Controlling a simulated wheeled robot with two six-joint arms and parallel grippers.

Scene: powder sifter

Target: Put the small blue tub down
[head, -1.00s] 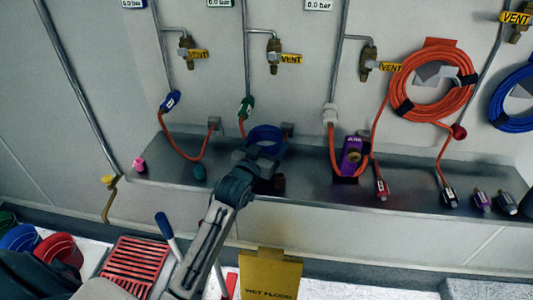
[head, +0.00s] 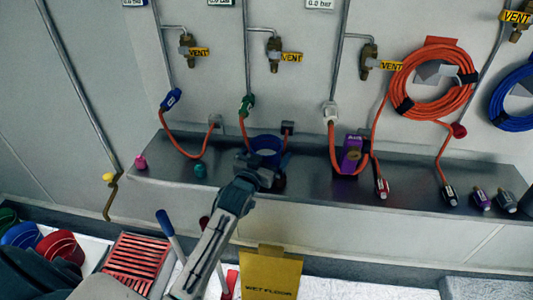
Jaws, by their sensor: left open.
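The small blue tub (head: 266,146) shows in the head view over the middle of the grey metal ledge, with its round rim facing up. It looks upright and at ledge level, but its base is hidden behind my gripper. My left gripper (head: 258,168) is open at the near side of the tub, right up against it in the picture. I cannot tell whether the fingers touch it. My right gripper is not in view.
Orange hoses hang on both sides. A yellow wet-floor sign (head: 272,274) and a red bucket (head: 61,249) are below.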

